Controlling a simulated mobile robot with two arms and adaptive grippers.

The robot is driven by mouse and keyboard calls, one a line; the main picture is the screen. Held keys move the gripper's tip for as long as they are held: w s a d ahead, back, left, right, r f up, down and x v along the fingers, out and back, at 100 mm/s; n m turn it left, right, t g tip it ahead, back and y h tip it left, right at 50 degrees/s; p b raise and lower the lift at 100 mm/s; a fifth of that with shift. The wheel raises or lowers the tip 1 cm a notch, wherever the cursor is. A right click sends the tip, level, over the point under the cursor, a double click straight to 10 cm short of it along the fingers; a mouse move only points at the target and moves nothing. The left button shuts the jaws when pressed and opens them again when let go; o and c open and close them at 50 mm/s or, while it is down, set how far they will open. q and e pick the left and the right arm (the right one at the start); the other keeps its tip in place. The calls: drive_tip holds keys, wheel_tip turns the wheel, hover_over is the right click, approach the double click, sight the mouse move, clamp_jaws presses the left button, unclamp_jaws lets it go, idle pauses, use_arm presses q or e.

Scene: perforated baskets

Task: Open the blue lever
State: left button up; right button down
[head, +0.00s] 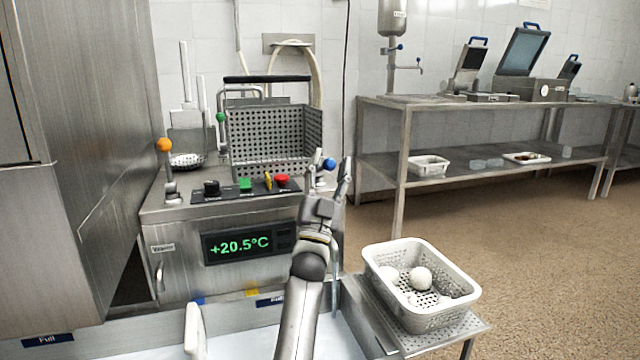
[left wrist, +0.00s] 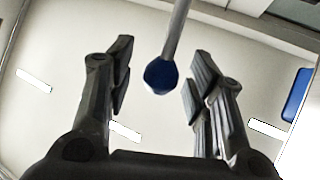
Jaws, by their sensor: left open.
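The blue lever's ball knob (head: 329,165) shows in the head view near the right end of the steel counter. My left gripper (head: 333,172) is open, its two fingers on either side of the knob in that view. In the left wrist view the dark blue knob (left wrist: 160,77) hangs on a grey rod between the open fingers of the left gripper (left wrist: 158,85), apart from both. Much of the lever's rod is hidden behind my gripper and arm in the head view. My right gripper is not in view.
A perforated steel basket (head: 270,138) stands on the counter (head: 180,207), with an orange-knobbed lever (head: 164,146), a green-knobbed lever (head: 221,117) and a red button (head: 282,181) nearby. A white basket (head: 385,255) holding white balls stands right of my arm. Open floor lies at the right.

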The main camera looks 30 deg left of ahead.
use_arm(q)
drive_tip(key=s+d+f, duration=0.1)
drive_tip(key=s, duration=0.6)
drive_tip(key=s+d+f, duration=0.2)
drive_tip(key=s, duration=0.5)
drive_tip(key=shift+s+d+f+h, duration=0.2)
drive_tip(key=shift+d+h, duration=0.1)
idle(0.7)
